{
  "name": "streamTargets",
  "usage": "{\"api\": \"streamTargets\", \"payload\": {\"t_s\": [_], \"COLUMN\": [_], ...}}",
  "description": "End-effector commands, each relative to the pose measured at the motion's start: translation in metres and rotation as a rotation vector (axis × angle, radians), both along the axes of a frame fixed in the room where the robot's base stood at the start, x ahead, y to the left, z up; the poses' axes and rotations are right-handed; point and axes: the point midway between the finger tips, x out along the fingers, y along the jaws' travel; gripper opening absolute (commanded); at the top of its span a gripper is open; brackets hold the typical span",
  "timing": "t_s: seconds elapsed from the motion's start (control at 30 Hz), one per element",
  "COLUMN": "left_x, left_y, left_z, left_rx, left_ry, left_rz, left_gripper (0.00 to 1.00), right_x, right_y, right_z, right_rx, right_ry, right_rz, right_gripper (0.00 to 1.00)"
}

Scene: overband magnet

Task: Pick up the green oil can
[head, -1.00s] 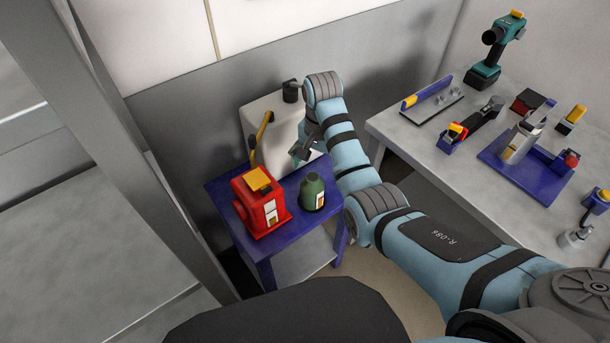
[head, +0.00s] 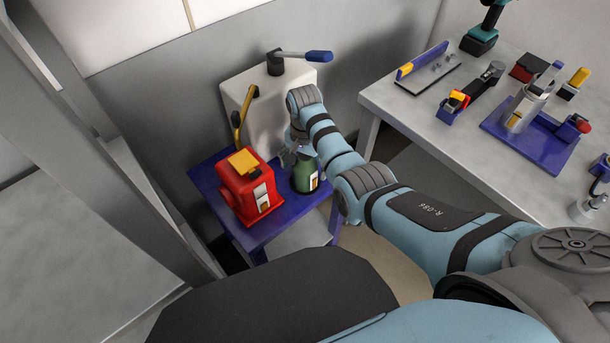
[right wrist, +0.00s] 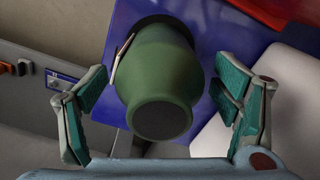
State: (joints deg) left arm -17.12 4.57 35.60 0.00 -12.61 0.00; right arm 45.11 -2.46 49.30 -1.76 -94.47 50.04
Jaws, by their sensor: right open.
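The green oil can (head: 305,176) stands upright on a small blue-topped stand, right of a red can. In the right wrist view the green oil can (right wrist: 159,80) shows between the two teal fingers of my right gripper (right wrist: 160,97), with a gap on each side. The right gripper (head: 297,155) is open and is at the top of the can in the head view, where the arm partly hides it. My left gripper is not in view.
The red can (head: 247,186) stands close on the left on the blue-topped stand (head: 209,180). A whitish container (head: 245,95) with a blue-handled lever is behind. A grey workbench (head: 400,100) with several tools is on the right. A grey post (head: 120,160) rises at left.

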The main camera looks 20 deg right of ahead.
Motion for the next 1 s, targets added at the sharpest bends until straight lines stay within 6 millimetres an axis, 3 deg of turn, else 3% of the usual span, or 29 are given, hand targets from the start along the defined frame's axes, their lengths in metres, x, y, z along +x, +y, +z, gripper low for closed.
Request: {"api": "streamTargets", "payload": {"t_s": [0.03, 0.23, 0.6, 0.87, 1.0], "left_x": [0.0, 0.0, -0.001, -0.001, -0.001], "left_y": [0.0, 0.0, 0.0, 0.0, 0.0], "left_z": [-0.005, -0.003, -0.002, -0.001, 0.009], "left_rx": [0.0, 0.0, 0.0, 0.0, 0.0], "left_ry": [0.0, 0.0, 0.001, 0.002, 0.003], "left_rz": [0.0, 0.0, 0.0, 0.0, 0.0], "left_gripper": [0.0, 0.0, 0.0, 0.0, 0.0], "right_x": [0.0, 0.0, 0.0, -0.001, -0.004], "right_y": [0.0, 0.0, 0.0, -0.001, -0.002], "right_z": [-0.007, -0.006, -0.006, -0.005, 0.006], "right_rx": [0.0, 0.001, 0.001, 0.001, 0.0], "right_ry": [0.001, -0.001, -0.001, -0.001, -0.001], "right_rz": [0.0, -0.001, -0.001, -0.001, -0.001], "right_gripper": [0.82, 0.82, 0.24, 0.24, 0.24]}}
